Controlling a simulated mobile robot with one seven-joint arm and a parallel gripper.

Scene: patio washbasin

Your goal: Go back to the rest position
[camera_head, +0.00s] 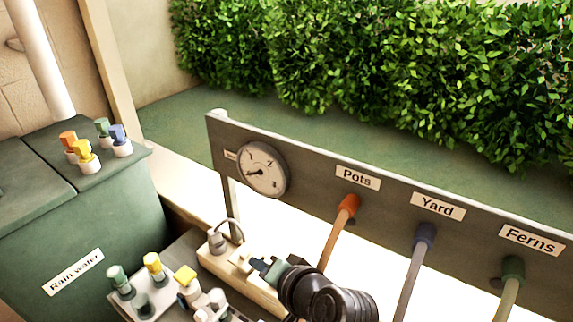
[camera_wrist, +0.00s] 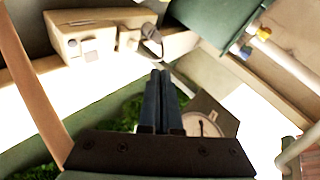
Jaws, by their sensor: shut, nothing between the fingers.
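My gripper (camera_head: 256,264) shows at the bottom middle of the head view, at the end of my black wrist, in front of the pale wooden block (camera_head: 272,299). In the wrist view my gripper (camera_wrist: 161,76) has its two dark fingers side by side with nothing between them. The wooden block (camera_wrist: 105,18) lies beyond the fingertips at the upper left there. The fingers look apart from it, but the exact gap is hard to tell. My wrist hides part of the block in the head view.
A panel (camera_head: 310,165) with a gauge (camera_head: 262,168) and Pots, Yard and Ferns hoses stands behind. A green Rain water tank (camera_head: 90,230) is at left, with coloured connectors on top. A tray (camera_head: 160,300) of coloured fittings is in front. A hedge (camera_head: 380,70) lines the back.

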